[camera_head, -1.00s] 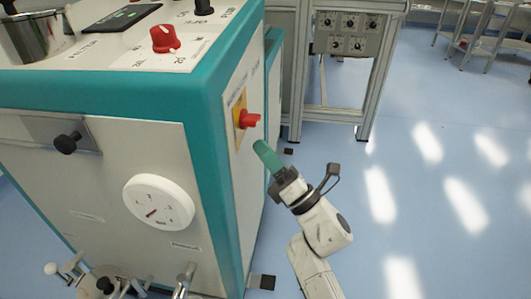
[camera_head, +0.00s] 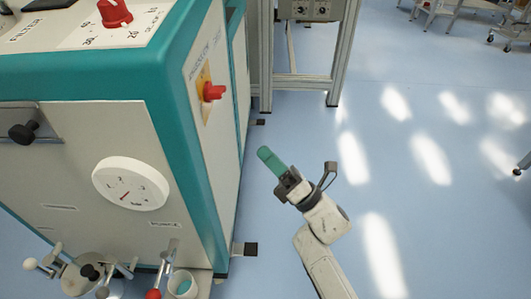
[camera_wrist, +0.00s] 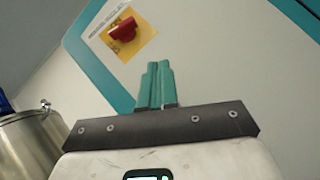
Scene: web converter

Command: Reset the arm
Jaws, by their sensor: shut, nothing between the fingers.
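My gripper (camera_head: 268,158) is raised over the blue floor, to the right of the teal and white machine (camera_head: 185,150) in the head view. Its green fingers are together with nothing between them. It is apart from the machine and from the red rotary switch (camera_head: 213,91) on a yellow plate on the machine's side. In the wrist view, my closed fingers (camera_wrist: 155,80) point up toward the machine's panel, and the red switch (camera_wrist: 123,29) shows beyond them to the upper left.
A white dial (camera_head: 130,184) and small levers (camera_head: 90,272) are on the machine's front. A metal frame (camera_head: 335,60) stands behind. The wrist view shows a metal drum (camera_wrist: 30,145) at left. The floor (camera_head: 430,210) to the right is clear.

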